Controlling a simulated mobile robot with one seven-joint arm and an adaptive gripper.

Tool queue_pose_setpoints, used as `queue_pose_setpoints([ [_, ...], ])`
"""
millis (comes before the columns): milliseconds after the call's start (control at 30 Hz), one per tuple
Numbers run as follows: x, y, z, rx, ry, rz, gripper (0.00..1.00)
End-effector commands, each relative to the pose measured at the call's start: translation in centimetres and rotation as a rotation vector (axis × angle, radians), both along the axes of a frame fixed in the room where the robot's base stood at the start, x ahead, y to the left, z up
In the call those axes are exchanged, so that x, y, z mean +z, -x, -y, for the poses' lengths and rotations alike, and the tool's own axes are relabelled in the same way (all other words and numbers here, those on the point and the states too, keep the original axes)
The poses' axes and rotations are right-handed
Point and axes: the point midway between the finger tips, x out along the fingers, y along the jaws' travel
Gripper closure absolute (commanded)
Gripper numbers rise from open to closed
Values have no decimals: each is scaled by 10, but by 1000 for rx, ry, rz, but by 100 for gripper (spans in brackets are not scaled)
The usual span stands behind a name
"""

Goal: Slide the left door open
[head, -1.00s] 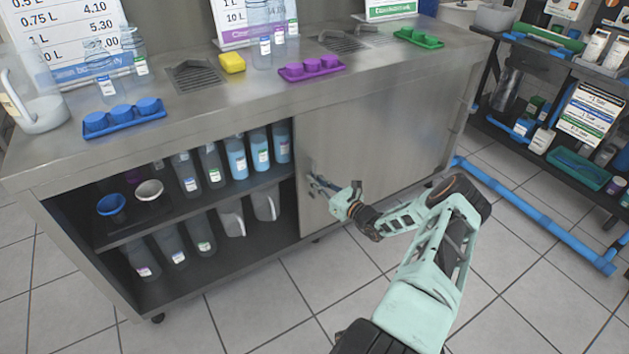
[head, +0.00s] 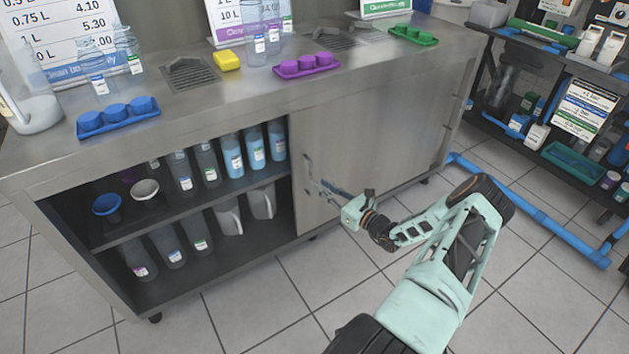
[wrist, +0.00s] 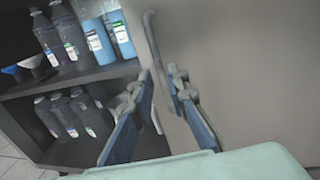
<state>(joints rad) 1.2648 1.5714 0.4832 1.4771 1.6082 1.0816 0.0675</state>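The left door (head: 345,130) is a grey metal panel at the cabinet's right half. The cabinet's left half is uncovered, with its shelves showing. An upright bar handle (head: 307,168) sits near the door's left edge; it also shows in the wrist view (wrist: 154,45). My gripper (head: 321,186) is in front of the door, just right of the handle in the head view. In the wrist view my gripper (wrist: 158,76) has its two fingers spread, with the handle showing behind and between them. Nothing is gripped; the exact gap to the handle is hard to tell.
Bottles (head: 232,156) and jugs stand on the open shelves. The steel counter (head: 215,100) above holds a blue tray (head: 118,118), a purple tray (head: 306,66) and a yellow sponge (head: 227,61). Blue pipes (head: 540,212) run along the floor at right. The tiled floor in front is clear.

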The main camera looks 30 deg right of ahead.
Motion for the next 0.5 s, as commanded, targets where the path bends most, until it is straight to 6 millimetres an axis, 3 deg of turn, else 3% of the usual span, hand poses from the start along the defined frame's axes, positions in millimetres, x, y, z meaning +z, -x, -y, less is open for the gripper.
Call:
queue_pose_setpoints([
  [200, 0, 40, 10, -1, 1, -2, 85],
  [500, 0, 56, 13, 0, 1, -1, 85],
])
